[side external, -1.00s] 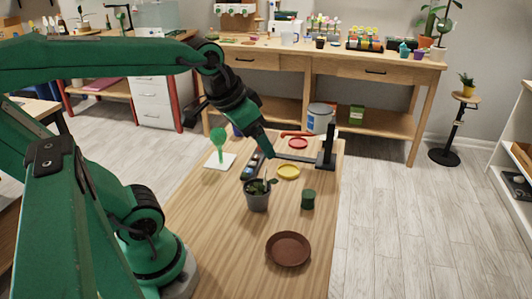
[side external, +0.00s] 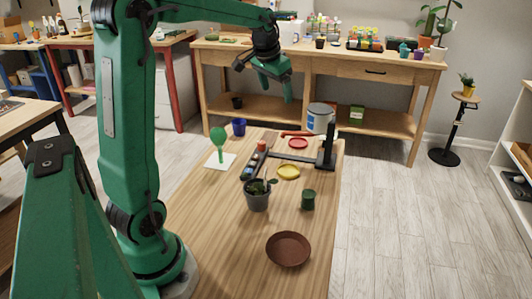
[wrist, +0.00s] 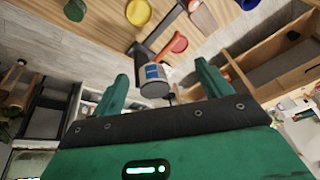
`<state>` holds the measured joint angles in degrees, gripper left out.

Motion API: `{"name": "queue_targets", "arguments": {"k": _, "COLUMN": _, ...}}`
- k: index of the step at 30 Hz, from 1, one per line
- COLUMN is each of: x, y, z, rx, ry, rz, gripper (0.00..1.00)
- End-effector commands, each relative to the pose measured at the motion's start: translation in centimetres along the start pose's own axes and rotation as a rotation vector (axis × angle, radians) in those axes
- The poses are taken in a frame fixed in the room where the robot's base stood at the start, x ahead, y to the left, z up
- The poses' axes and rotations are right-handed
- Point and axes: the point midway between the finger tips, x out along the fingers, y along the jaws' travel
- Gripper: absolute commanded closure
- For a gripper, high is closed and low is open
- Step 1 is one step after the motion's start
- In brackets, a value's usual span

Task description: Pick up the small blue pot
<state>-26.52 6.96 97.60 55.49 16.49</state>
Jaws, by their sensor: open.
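The small blue pot (side external: 239,128) stands upright near the far left corner of the wooden table (side external: 213,200), behind the white square with the green scoop-like thing. In the wrist view a dark blue pot (wrist: 247,4) shows at the top edge, partly cut off. My gripper (side external: 277,92) is open and empty, raised high beyond the table's far end, up and to the right of the blue pot. Its spread fingers (wrist: 162,72) also show in the wrist view, with nothing between them.
A black stand (side external: 327,150), grey potted plant (side external: 257,200), green pot (side external: 308,200), yellow saucer (side external: 288,172), red saucer (side external: 298,143) and brown saucer (side external: 288,248) occupy the table. A paint can (side external: 319,118) stands beyond it. The back bench (side external: 390,75) is close behind my gripper.

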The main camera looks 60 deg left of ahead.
Motion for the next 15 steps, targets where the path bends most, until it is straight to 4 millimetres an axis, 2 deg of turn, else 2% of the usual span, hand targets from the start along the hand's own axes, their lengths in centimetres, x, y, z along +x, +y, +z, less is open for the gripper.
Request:
{"name": "queue_targets", "arguments": {"k": 1, "x": 1.0, "y": -1.4, "z": -0.6, "rx": -0.01, "ry": -0.011, "rz": -0.005, "gripper": 0.23}}
{"name": "queue_targets", "arguments": {"k": 6, "x": 3.9, "y": -5.5, "z": -2.0, "rx": -0.033, "ry": -0.038, "rz": -0.018, "gripper": 0.23}}
{"name": "queue_targets", "arguments": {"k": 15, "x": 9.6, "y": -13.3, "z": -2.9, "rx": -0.071, "ry": -0.084, "rz": -0.037, "gripper": 0.23}}
